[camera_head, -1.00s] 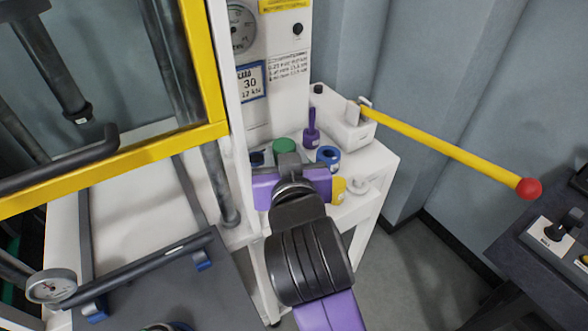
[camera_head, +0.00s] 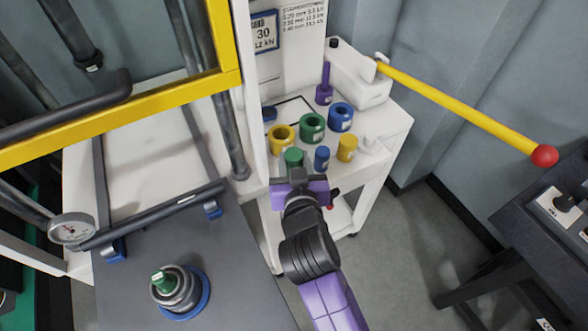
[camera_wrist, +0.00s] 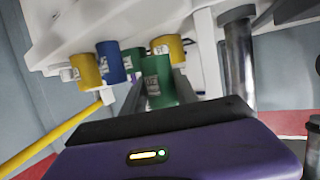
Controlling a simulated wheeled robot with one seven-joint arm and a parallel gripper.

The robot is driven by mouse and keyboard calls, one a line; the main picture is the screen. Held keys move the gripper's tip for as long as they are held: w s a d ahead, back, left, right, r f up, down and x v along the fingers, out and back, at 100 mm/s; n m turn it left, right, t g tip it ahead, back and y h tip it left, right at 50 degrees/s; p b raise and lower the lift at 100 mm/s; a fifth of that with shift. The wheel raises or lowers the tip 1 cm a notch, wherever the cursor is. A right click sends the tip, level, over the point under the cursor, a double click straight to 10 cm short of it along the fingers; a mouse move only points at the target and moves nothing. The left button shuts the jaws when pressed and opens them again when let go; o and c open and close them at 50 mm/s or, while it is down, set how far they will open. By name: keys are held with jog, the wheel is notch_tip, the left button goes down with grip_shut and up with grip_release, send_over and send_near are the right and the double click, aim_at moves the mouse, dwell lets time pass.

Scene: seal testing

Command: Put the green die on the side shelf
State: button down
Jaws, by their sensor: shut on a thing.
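My gripper (camera_head: 293,178) is shut on a green die (camera_head: 294,157), a small solid-looking cylinder. In the wrist view the green die (camera_wrist: 159,82) stands between the fingers with a pale mark on its side. The white side shelf (camera_head: 385,128) is beside the press. The die appears at the shelf's front edge in the head view; I cannot tell whether it touches the shelf. My gripper hides the die's lower part in the head view.
A yellow lever (camera_head: 455,107) reaches right. Another green-topped piece (camera_head: 163,281) is on the press bed.

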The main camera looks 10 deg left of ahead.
jog(key=shift+f, duration=1.85)
jog(key=shift+f, duration=0.2)
jog(key=c, duration=0.9)
grip_release()
jog(key=shift+c, duration=0.2)
jog(key=shift+r, duration=0.1)
jog(key=shift+r, duration=0.15)
jog(key=b+v, duration=0.1)
jog(key=v, duration=1.1)
jog(key=shift+b, duration=0.3)
